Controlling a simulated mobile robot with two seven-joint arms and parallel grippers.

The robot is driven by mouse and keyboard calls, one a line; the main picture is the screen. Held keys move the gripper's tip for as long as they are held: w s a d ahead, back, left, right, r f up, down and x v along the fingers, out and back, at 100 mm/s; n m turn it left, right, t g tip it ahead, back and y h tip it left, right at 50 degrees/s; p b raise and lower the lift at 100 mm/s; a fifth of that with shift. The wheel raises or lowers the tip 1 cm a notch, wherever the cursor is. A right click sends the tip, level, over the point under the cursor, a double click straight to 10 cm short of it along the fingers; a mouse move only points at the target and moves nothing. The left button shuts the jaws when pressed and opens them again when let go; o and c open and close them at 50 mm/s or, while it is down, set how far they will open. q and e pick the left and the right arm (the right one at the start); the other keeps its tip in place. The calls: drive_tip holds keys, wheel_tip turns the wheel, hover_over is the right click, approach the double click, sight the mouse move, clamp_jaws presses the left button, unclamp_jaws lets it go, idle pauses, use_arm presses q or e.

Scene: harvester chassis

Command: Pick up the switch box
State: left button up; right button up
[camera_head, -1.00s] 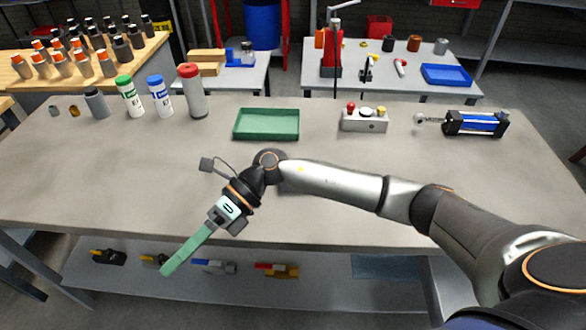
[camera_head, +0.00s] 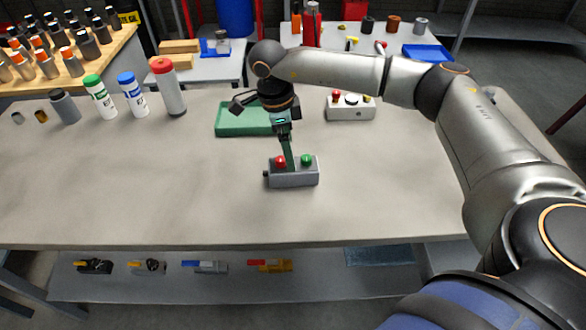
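A grey switch box (camera_head: 295,179) with a red button (camera_head: 280,162) and a green button (camera_head: 306,161) sits upright on the workbench (camera_head: 150,190). My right gripper (camera_head: 288,160) points down onto its top, with its green finger between the two buttons. The fingers are seen edge-on, so I cannot tell whether they are open or shut, or whether they touch the box. A second grey box (camera_head: 351,110) with a red button, a dark knob and another button stands further back. My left gripper is not in view.
A green tray (camera_head: 231,120) lies just behind my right gripper. Bottles, including a red-capped one (camera_head: 169,90), stand at the back left. Several small tools lie on the lower shelf (camera_head: 240,288). The bench's left and front are clear.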

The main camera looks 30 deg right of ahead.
drive_tip(key=f, duration=0.3)
drive_tip(key=f+p, duration=0.1)
drive_tip(key=f, duration=0.2)
drive_tip(key=shift+s+d+f, duration=0.15)
drive_tip(key=shift+s+f, duration=0.05)
drive_tip(key=shift+f, duration=0.15)
drive_tip(key=shift+r, duration=0.1)
clamp_jaws()
idle(0.5)
